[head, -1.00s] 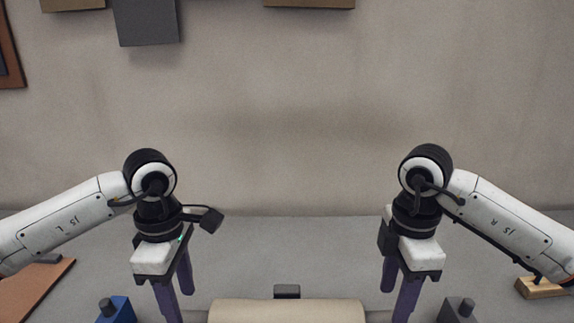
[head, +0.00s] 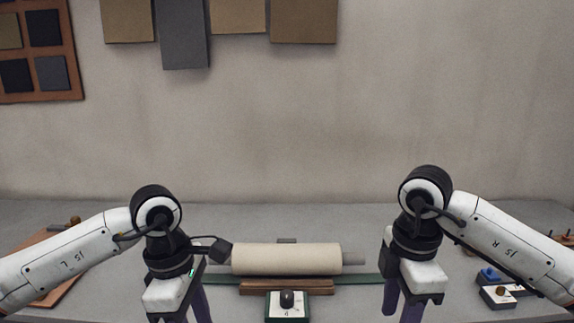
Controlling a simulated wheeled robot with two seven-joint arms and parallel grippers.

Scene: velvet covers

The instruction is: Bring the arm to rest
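My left gripper (head: 190,308) hangs downward at the lower left of the head view, its purple fingers apart and partly cut off by the bottom edge. My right gripper (head: 402,304) also hangs downward at the lower right, with a gap between its purple fingers and nothing seen in it. Both arms are bent at similar heights, one on each side of a cream roll (head: 286,259). Neither gripper is seen touching anything.
The roll lies above a wooden block (head: 287,287), with a green-and-white device with a black knob (head: 287,299) in front. A brown board (head: 50,265) is at left. A blue-topped device (head: 490,277) is at right. Fabric swatches (head: 184,35) hang on the wall.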

